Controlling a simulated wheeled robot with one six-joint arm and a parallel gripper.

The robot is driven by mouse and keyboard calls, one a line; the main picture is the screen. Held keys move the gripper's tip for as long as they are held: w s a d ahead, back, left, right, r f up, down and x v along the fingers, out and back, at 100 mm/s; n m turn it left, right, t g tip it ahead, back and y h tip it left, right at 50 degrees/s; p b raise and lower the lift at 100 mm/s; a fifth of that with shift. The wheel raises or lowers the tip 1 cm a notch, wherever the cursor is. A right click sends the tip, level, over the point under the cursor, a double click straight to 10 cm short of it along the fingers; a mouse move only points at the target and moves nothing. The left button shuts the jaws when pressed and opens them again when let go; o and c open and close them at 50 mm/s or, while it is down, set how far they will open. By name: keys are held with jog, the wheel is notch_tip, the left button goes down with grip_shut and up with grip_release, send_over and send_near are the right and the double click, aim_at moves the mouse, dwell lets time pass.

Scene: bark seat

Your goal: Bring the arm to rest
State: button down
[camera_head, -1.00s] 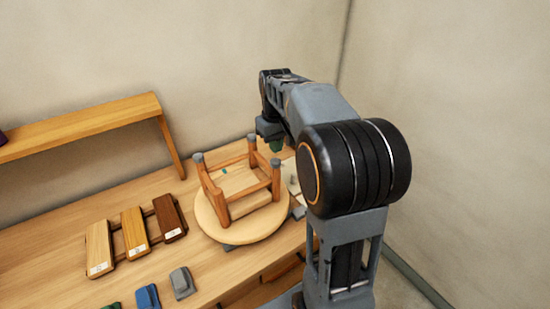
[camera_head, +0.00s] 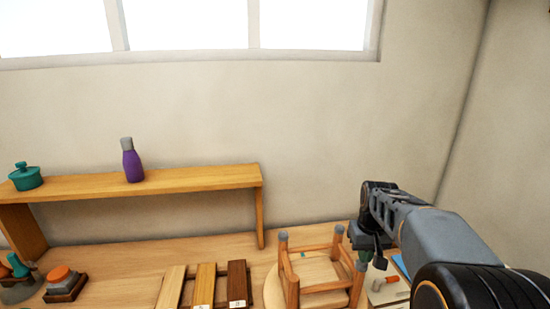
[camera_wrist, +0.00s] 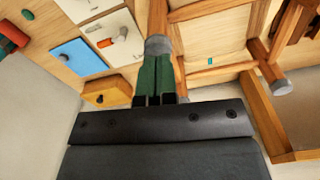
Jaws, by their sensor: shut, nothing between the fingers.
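My gripper (camera_head: 364,238) is shut and empty, at the right end of the bench in the head view. In the wrist view its green fingers (camera_wrist: 158,77) are together, with their tips beside a grey leg cap (camera_wrist: 158,46). I cannot tell whether they touch it. The small wooden stool (camera_head: 292,287) stands upside down with its legs up and grey caps on their ends. Its rails and another capped leg (camera_wrist: 281,87) show in the wrist view. My arm covers part of the bench at the right.
A shelf (camera_head: 200,179) behind the bench bears a purple bottle (camera_head: 132,162) and a teal pot (camera_head: 26,178). Wood samples (camera_head: 205,285) lie left of the stool. A blue panel (camera_wrist: 80,56) and an orange-handled tool (camera_wrist: 112,41) lie near the gripper. The wall is close behind.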

jog(key=s+a+t, duration=0.2)
jog(key=s+a, duration=0.2)
jog(key=s, duration=0.3)
jog(key=s+a+r+t, duration=0.1)
jog(key=s+a+t, duration=0.1)
jog(key=s+a, duration=0.3)
jog(key=s, duration=0.3)
